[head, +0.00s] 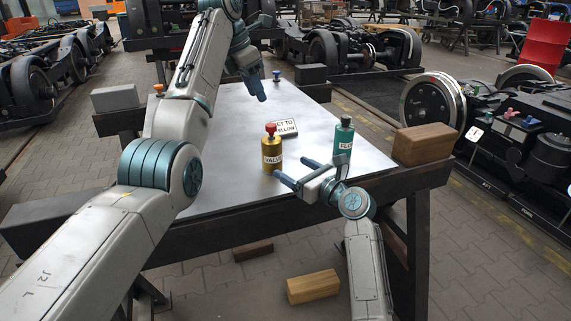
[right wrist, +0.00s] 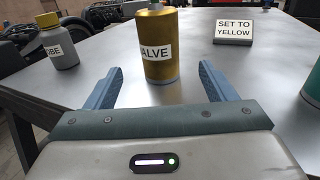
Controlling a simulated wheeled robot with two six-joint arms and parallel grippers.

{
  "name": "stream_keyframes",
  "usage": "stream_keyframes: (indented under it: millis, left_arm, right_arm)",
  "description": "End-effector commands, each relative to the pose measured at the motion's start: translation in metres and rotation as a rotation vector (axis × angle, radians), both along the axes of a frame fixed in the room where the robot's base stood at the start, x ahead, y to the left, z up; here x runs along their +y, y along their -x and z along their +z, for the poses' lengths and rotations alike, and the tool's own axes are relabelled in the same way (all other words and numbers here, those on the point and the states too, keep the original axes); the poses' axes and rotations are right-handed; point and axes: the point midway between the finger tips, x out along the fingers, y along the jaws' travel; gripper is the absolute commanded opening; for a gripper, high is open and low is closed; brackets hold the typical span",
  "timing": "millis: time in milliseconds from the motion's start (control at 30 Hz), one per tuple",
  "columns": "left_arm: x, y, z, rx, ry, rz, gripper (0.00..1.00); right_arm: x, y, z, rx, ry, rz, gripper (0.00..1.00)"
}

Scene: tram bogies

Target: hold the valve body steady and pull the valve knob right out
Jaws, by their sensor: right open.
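The valve body (head: 271,155) is a gold-yellow cylinder labelled VALVE, standing upright on the metal table. Its red knob (head: 270,128) sits on top. My right gripper (head: 293,170) is open and empty, low over the table's front edge, just short of the valve body. My left gripper (head: 261,96) hangs over the far part of the table, behind the valve and well apart from it; its jaw gap cannot be made out.
A green bottle (head: 343,138) stands right of the valve. A sign (head: 286,126) reading SET TO YELLOW lies behind it. A grey bottle with a yellow cap (right wrist: 59,45) stands left in the wrist view. A wooden block (head: 424,145) sits at the table's right corner.

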Motion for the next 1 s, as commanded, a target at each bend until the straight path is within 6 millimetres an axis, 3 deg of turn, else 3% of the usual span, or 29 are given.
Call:
stream_keyframes:
  millis: [500,967,1000]
  left_arm:
    - [0.000,0.000,0.000,0.000,0.000,0.000,0.36]
    - [0.000,0.000,0.000,0.000,0.000,0.000,0.36]
    - [0.000,0.000,0.000,0.000,0.000,0.000,0.36]
  right_arm:
    - [0.055,-0.064,0.000,-0.001,0.004,-0.001,0.77]
    - [0.063,-0.074,0.000,-0.002,0.005,-0.002,0.77]
    - [0.063,-0.074,0.000,-0.002,0.005,-0.002,0.74]
